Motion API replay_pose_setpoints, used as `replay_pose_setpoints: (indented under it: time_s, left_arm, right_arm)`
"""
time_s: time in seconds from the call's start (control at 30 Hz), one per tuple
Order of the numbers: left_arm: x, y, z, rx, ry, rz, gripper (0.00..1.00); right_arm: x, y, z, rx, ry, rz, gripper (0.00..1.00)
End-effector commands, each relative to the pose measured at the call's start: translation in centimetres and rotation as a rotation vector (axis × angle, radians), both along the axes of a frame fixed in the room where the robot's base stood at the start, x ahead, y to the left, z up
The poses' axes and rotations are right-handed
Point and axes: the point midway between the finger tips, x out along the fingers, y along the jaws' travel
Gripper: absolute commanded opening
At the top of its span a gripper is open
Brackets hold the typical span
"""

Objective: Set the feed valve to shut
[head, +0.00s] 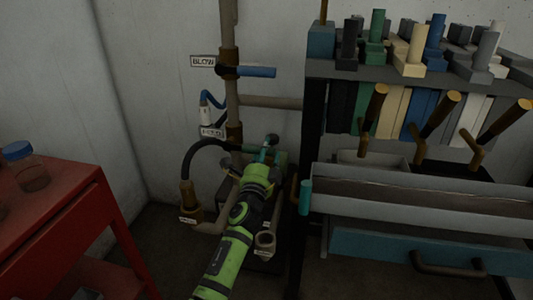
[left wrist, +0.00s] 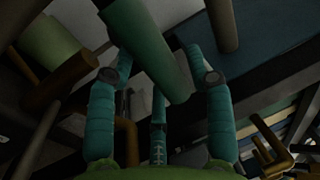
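A label that seems to read FEED (head: 212,132) is on the upright pipe at the back wall. The brownish valve body (head: 235,133) is beside it; its handle is not clear, and my arm and gripper hide things lower down. My right gripper is not in view.
A valve with a blue handle (head: 257,72) and a BLOW label (head: 203,62) is above. A tool rack (head: 400,72) with protruding wooden handles stands close on the right. A red cart (head: 60,225) with a blue-lidded jar (head: 28,168) is at left.

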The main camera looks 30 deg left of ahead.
Motion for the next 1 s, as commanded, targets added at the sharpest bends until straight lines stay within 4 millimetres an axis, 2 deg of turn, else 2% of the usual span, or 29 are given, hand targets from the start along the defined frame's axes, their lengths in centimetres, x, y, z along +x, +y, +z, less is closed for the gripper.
replay_pose_setpoints:
  time_s: [0.33,0.47,0.57,0.8,1.0]
  left_arm:
    - [-0.1,0.0,0.0,-0.007,-0.001,-0.001,0.62]
    - [-1.1,-0.3,-0.3,-0.006,0.001,-0.001,0.62]
    - [-2.7,-0.7,-0.7,-0.007,0.0,-0.002,0.62]
    - [-7.7,-1.9,-1.7,-0.008,0.002,-0.001,0.62]
    - [-10.5,-2.5,-2.2,-0.006,0.001,-0.001,0.62]
  right_arm:
    - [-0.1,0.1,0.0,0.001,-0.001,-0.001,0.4]
    - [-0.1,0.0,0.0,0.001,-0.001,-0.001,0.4]
    - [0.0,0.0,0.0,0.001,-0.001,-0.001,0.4]
    - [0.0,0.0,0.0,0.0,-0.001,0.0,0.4]
    - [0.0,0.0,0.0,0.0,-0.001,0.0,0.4]
